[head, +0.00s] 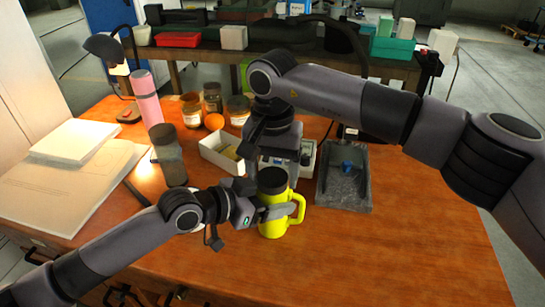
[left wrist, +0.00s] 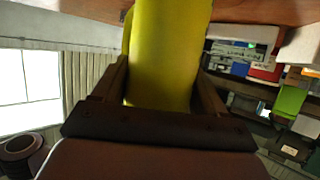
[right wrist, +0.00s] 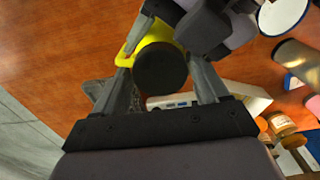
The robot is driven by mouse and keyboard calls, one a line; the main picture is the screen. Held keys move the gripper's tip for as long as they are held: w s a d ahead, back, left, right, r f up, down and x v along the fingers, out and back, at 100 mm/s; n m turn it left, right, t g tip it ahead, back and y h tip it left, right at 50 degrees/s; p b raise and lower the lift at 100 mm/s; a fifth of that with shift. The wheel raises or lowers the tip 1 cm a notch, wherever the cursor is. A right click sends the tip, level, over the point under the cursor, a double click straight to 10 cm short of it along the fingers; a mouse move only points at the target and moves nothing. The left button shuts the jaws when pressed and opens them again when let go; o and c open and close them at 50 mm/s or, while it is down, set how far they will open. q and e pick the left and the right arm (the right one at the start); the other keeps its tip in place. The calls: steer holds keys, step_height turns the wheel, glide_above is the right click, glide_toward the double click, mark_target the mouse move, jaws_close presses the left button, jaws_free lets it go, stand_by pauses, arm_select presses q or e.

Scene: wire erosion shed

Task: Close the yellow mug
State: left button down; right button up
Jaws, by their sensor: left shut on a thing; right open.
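The yellow mug (head: 274,226) stands upright near the front middle of the wooden table, its handle to the right. A dark round lid (head: 272,181) is at its top; I cannot tell whether it is fully seated. My left gripper (head: 266,213) is shut on the mug's body from the left; the left wrist view shows the yellow wall (left wrist: 165,55) between its fingers. My right gripper (right wrist: 160,68) is open, pointing down from above, with its fingers on either side of the lid (right wrist: 161,67). The right fingertips are mostly hidden in the head view.
A grey tray (head: 343,195) with a small blue item lies right of the mug. A white box (head: 217,157), several jars (head: 191,110), a pink bottle (head: 146,98) and a dark tumbler (head: 169,158) stand behind and left. The table's front right is clear (head: 400,250).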

steer(key=shift+f, duration=0.15)
steer(key=c, duration=0.9)
steer(key=m, duration=1.2)
steer(key=shift+m, duration=0.3)
steer(key=m, duration=0.3)
steer(key=shift+m, duration=0.4)
steer(key=o, duration=1.2)
